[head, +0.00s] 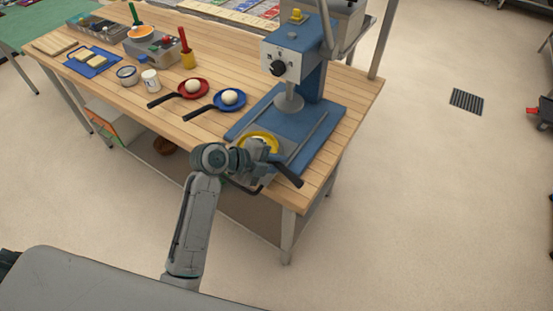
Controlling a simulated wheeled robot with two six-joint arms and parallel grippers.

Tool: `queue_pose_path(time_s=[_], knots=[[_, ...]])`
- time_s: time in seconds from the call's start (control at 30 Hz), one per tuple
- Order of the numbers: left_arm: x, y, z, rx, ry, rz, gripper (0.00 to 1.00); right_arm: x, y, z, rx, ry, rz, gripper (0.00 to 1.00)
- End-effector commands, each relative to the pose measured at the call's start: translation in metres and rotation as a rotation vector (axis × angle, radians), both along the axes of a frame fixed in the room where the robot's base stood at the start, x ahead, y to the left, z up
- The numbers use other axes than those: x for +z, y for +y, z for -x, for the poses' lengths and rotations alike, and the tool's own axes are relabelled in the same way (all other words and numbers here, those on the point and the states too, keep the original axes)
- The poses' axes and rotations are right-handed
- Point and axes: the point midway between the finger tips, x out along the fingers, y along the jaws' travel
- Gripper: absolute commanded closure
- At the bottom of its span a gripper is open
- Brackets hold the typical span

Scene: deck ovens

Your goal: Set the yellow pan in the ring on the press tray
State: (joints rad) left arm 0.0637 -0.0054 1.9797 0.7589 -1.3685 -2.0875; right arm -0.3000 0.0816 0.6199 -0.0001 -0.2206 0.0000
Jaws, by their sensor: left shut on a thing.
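The yellow pan (260,135) is at the front left part of the blue press tray (318,150), partly hidden by my left gripper. My left gripper (268,164) is at the near side of the pan and shut on it; the fingertips are hard to make out. A black handle (289,175) sticks out toward the lower right, past the tray's front edge. I cannot make out the ring, nor whether the pan touches the tray. My right gripper is not in view.
The blue press (292,62) stands behind the pan, its round plate low over the tray. A red pan (180,94) and a blue pan (215,107), each with a pale ball, lie to the left. Jars, a board and boxes fill the table's far left.

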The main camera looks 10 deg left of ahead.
Motion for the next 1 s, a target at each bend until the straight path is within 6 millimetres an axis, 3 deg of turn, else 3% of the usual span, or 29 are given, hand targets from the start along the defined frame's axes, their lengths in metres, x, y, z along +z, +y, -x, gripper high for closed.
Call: queue_pose_path(time_s=[0.27,0.3,0.4,0.73,1.0], knots=[[-0.002,0.000,0.000,-0.001,-0.003,0.000,1.00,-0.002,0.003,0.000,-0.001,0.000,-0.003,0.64],[-0.001,0.000,0.000,0.000,-0.001,0.000,0.74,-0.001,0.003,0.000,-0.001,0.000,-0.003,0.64],[-0.001,0.000,0.000,0.000,-0.001,0.001,0.60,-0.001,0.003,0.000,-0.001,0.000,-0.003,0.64],[0.000,0.002,0.001,0.000,-0.002,-0.001,0.60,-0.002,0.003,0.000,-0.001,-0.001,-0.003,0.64],[0.018,0.030,0.020,0.000,-0.004,-0.006,0.60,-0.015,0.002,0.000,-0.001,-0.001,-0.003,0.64]])
